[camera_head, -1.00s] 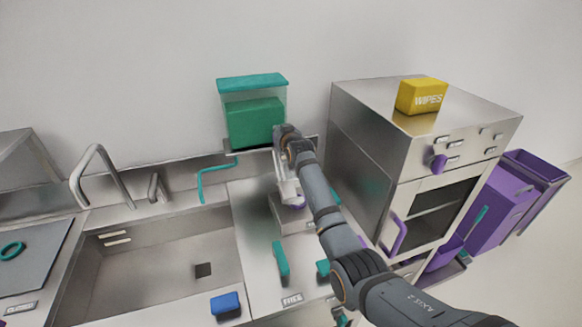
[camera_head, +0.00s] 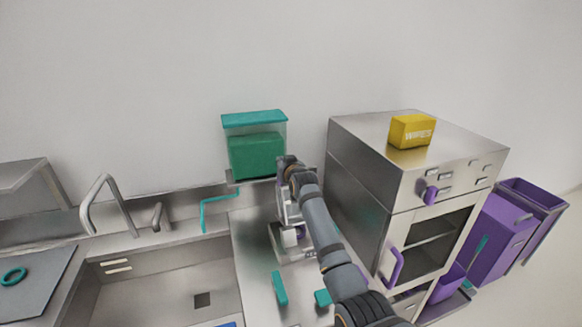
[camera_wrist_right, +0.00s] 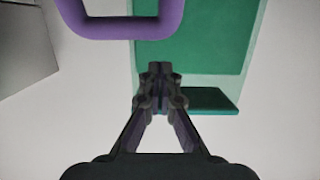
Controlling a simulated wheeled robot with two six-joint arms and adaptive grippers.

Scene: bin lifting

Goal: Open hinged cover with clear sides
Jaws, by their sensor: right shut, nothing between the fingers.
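The container (camera_head: 281,146) has clear sides, a flat teal cover (camera_head: 254,119) and a green block of contents (camera_head: 255,156). It stands on a small shelf against the wall, and its cover is down. In the right wrist view the teal cover (camera_wrist_right: 208,101) appears low, with the green contents (camera_wrist_right: 205,40) above it in the picture. My right gripper (camera_wrist_right: 158,75) is shut and empty, its fingertips in front of the container near the cover; I cannot tell whether they touch. In the head view my right arm reaches its lower right, fingertips hidden. My left gripper is not in view.
A purple loop handle (camera_wrist_right: 125,27) crosses the top of the wrist view. A steel oven (camera_head: 355,190) carrying a yellow wipes box (camera_head: 411,131) stands close right of my arm. A sink and tap (camera_head: 103,200) are left. The wall above the cover is clear.

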